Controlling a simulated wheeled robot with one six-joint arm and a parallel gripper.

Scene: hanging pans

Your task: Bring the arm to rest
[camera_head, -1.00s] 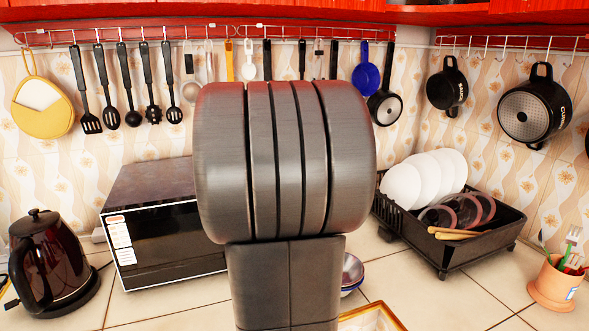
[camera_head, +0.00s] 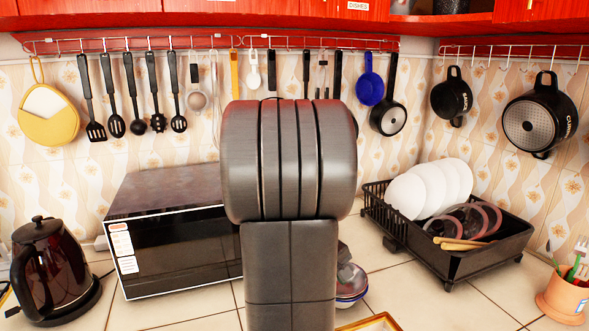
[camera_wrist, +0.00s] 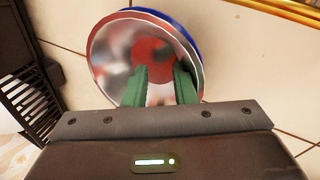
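My gripper (camera_wrist: 161,72) shows in the wrist view as two green fingers, apart with nothing between them. It is over a shiny bowl (camera_wrist: 110,50) with a blue outer side. The bowl's inside reflects red and white, and no touch can be made out. In the head view my grey arm fills the middle and hides the fingers. A bowl (camera_head: 352,290) shows partly behind my arm on the counter.
A black kettle (camera_head: 50,265) and a microwave (camera_head: 180,260) stand on the left. A dish rack (camera_head: 480,262) with white plates (camera_head: 408,196) stands on the right. A utensil cup (camera_head: 560,298) is at far right. Pans and utensils hang on the back wall.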

